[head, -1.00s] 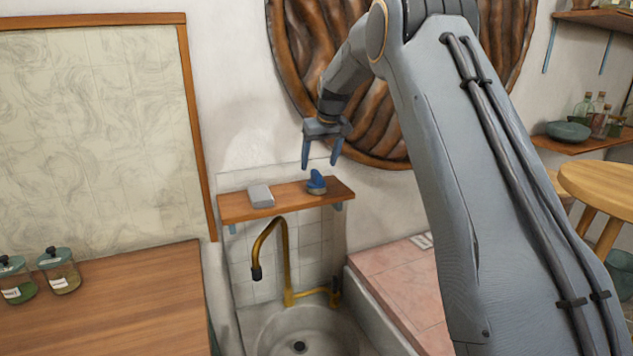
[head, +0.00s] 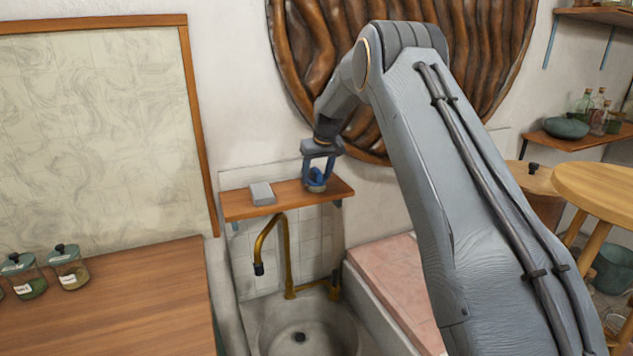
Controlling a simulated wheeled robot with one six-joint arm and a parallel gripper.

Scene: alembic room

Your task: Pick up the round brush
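The round brush (head: 316,187), with a blue top and a paler base, stands on the small wooden shelf (head: 290,199) above the sink. My gripper (head: 318,181) points down over the brush, with its two blue fingers on either side of the brush's top. The fingers look apart, around the brush. I cannot tell whether they touch it.
A grey block (head: 262,193) lies on the same shelf to the left. Below are a brass tap (head: 270,245) and a round basin (head: 300,335). A wooden counter with jars (head: 68,268) is at left. A large carved brown disc (head: 300,70) hangs behind.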

